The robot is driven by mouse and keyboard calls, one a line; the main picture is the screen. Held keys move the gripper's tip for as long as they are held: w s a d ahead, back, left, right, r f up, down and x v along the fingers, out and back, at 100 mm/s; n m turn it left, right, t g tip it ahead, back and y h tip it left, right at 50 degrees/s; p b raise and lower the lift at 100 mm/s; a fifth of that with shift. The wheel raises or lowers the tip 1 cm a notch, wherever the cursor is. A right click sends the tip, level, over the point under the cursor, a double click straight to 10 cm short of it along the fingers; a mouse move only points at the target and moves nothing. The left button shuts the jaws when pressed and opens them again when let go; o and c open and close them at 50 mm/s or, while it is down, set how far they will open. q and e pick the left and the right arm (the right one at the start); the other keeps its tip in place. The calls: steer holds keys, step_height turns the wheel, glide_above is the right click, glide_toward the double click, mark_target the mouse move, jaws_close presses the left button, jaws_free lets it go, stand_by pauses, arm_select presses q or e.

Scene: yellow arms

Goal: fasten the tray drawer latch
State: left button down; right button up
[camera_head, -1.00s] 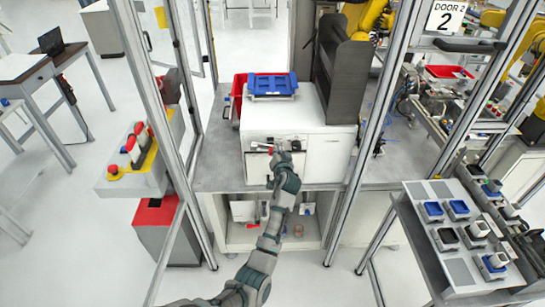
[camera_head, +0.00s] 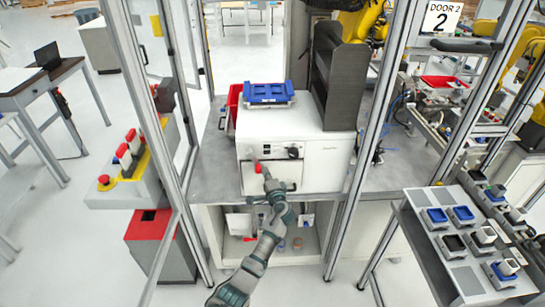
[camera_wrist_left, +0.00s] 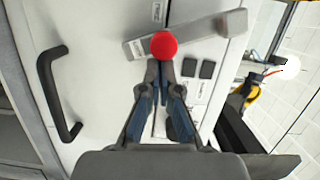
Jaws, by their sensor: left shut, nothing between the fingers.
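The drawer latch is a grey lever (camera_wrist_left: 215,30) with a red round knob (camera_wrist_left: 164,45) near one end, on the front of a white cabinet (camera_head: 325,162). In the head view the red knob (camera_head: 257,168) is at the lower end of the roughly upright lever, above the drawer handle. The dark bar handle (camera_wrist_left: 60,95) is at the left of the wrist view. My left gripper (camera_head: 263,174) is shut and empty, its fingertips (camera_wrist_left: 165,66) right at the knob. I cannot tell whether they touch it. My right gripper is not in view.
A blue tray (camera_head: 270,92) lies on the cabinet top, beside a dark rack (camera_head: 340,85). A red bin (camera_head: 233,105) stands behind left. Metal frame posts (camera_head: 375,130) flank the workspace.

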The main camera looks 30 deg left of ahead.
arm_select(q)
steer(key=shift+s+a+f+m+t, duration=0.15)
steer(key=shift+s+a+f+m, duration=0.15)
steer(key=shift+a+m, duration=0.35)
steer(key=shift+s+a+f+m+t, duration=0.1)
steer(key=shift+s+a+f+m, duration=0.15)
steer(key=shift+m, duration=0.55)
steer(key=shift+s+a+f+m+t, duration=0.2)
steer(key=shift+a+f+m, duration=0.15)
steer(key=shift+a+m, duration=0.3)
steer(key=shift+d+b, duration=0.15)
steer(key=shift+b, duration=0.15)
